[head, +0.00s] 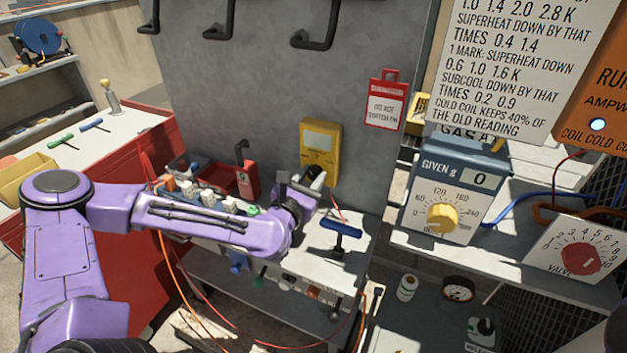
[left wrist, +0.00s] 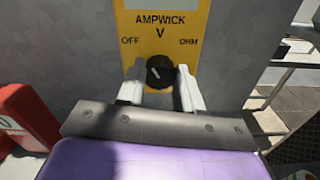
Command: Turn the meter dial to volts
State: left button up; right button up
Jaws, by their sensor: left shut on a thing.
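The yellow meter (head: 321,140) is on the grey panel, with a small display on its upper part. In the left wrist view its face (left wrist: 190,16) reads AMPWICK, with OFF at left, V at top and OHM at right. Its black dial (left wrist: 159,66) has a white mark that points up and left, between OFF and V. My left gripper (head: 309,181) is at the meter's lower part and hides the dial in the head view. In the left wrist view its two pale fingers (left wrist: 161,80) are shut on the dial, one on each side. My right gripper is not in view.
A red tag (head: 385,100) hangs right of the meter. A red device (head: 247,178) stands left of it. A blue-handled tool (head: 341,229) is on the bench below. A box with a yellow knob (head: 442,217) stands at right. Thin red and orange leads hang around the bench.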

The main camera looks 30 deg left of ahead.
pick_arm(q)
jog(key=m, duration=0.5)
jog(key=shift+m+b, duration=0.3)
jog(key=shift+b, duration=0.05)
dwell(0.4)
jog(key=o, duration=1)
jog(key=shift+o, duration=0.2)
